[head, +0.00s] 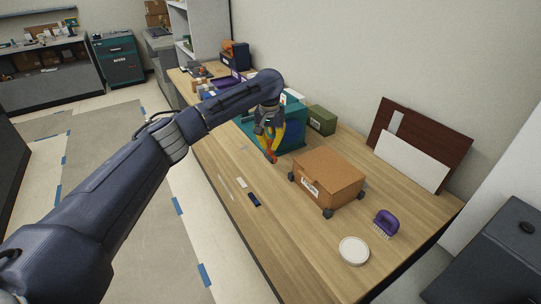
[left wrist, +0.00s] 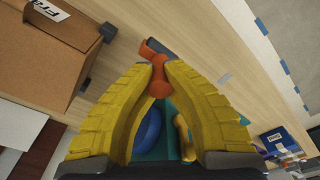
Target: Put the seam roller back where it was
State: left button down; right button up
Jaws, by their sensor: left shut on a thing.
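My left gripper (head: 270,150) has yellow fingers and is shut on an orange-red tool (head: 271,157), which looks like the seam roller. The tool (left wrist: 159,82) also shows pinched between the fingertips in the left wrist view, with a bent orange end beyond them. The gripper points down beside the left front of a teal bin (head: 294,146). Whether the tool touches the table (head: 222,158) I cannot tell. In the left wrist view a blue object (left wrist: 147,132) and teal surfaces show between the fingers. My right gripper is not in view.
A cardboard box (head: 330,177) with dark corner feet stands right of the gripper. A green box (head: 321,119) is behind. A purple brush (head: 386,222), a white round lid (head: 354,250) and a small dark blue item (head: 254,200) lie nearer. The table's left front is mostly clear.

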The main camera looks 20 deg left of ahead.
aim_at(270, 155)
pick_arm(q)
jog(key=shift+f, duration=2.6)
jog(key=c, duration=1.5)
grip_release()
jog(key=shift+f, duration=0.1)
jog(key=r, duration=0.8)
jog(key=s+r, duration=0.1)
jog(key=r, duration=0.3)
jog(key=shift+r, duration=0.1)
